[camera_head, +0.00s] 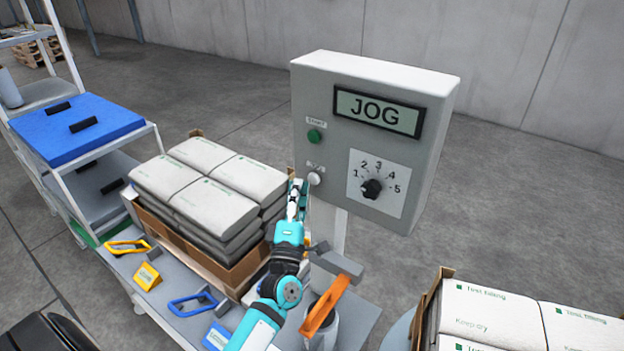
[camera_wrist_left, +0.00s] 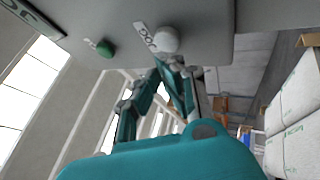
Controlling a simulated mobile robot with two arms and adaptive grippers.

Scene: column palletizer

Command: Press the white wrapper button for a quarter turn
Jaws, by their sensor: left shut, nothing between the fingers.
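The white button (camera_head: 314,178) sits low on the left of the control box's front face (camera_head: 330,150), under a small label. My left gripper (camera_head: 297,187) is just to the left of and slightly below it in the head view, shut and empty. In the left wrist view the white button (camera_wrist_left: 166,40) is close beyond the fingertips (camera_wrist_left: 165,66); I cannot tell whether they touch it. The green button (camera_head: 314,136) is above the white one. The display (camera_head: 378,110) reads JOG. My right gripper is not in view.
A black dial (camera_head: 371,188) numbered 1 to 5 is right of the white button. A stack of white bags (camera_head: 210,195) stands left of my arm on a cart. An orange handle (camera_head: 325,305) is beside my forearm. More bags (camera_head: 490,315) are at the lower right.

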